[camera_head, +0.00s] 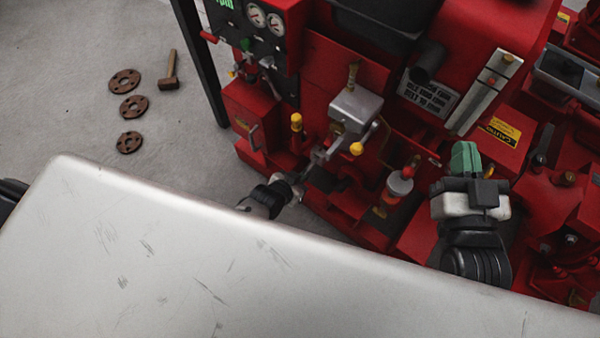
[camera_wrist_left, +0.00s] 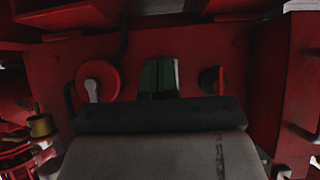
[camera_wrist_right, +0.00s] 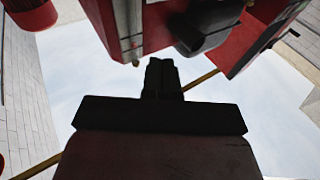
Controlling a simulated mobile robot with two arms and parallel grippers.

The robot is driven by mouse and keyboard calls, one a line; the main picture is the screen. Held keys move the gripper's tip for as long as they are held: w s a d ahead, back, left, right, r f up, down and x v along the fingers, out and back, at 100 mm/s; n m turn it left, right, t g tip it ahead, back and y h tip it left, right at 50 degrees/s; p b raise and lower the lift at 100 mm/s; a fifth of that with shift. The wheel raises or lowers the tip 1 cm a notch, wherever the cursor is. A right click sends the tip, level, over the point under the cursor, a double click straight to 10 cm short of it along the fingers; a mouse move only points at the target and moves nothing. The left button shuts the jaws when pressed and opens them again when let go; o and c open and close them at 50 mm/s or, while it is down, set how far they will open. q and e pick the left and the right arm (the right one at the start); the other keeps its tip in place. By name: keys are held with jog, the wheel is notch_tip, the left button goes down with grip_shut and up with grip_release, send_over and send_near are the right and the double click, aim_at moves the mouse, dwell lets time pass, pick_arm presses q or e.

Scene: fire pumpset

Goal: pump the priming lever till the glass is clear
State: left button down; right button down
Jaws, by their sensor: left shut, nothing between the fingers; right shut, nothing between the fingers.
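A grey metal housing (camera_head: 355,106) on the red pumpset carries a short arm with a yellow knob (camera_head: 357,148). A second yellow-topped handle (camera_head: 296,123) stands upright to its left. I cannot tell which is the priming lever. A small cylinder with a pale top and red-orange body (camera_head: 399,184) stands right of them; whether it is the glass, and whether it is clear, I cannot tell. My left gripper (camera_head: 318,158) is shut and empty, low in front of the housing, apart from the yellow knob. My right gripper (camera_head: 465,157), with green fingers, is shut and empty to the right.
A pale scratched panel (camera_head: 170,260) fills the foreground. Gauges (camera_head: 265,18) sit on a panel at the upper left. Rusty flanges (camera_head: 133,106) and a mallet (camera_head: 170,72) lie on the floor. The left wrist view shows a red round part (camera_wrist_left: 98,80) beside the fingers.

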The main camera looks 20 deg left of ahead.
jog(key=shift+s+d+f+g+h+p, duration=0.2)
jog(key=shift+f+g+h+p, duration=0.1)
jog(key=shift+f+g, duration=0.5)
jog(key=shift+s+d+f+g+h+p, duration=0.15)
jog(key=shift+f+g+p, duration=0.1)
jog(key=shift+f+g, duration=0.6)
jog(key=shift+s+d+f+g+h+p, duration=0.1)
jog(key=shift+d+f+g+h+p, duration=0.15)
jog(key=shift+f+g, duration=0.55)
jog(key=shift+f, duration=0.1)
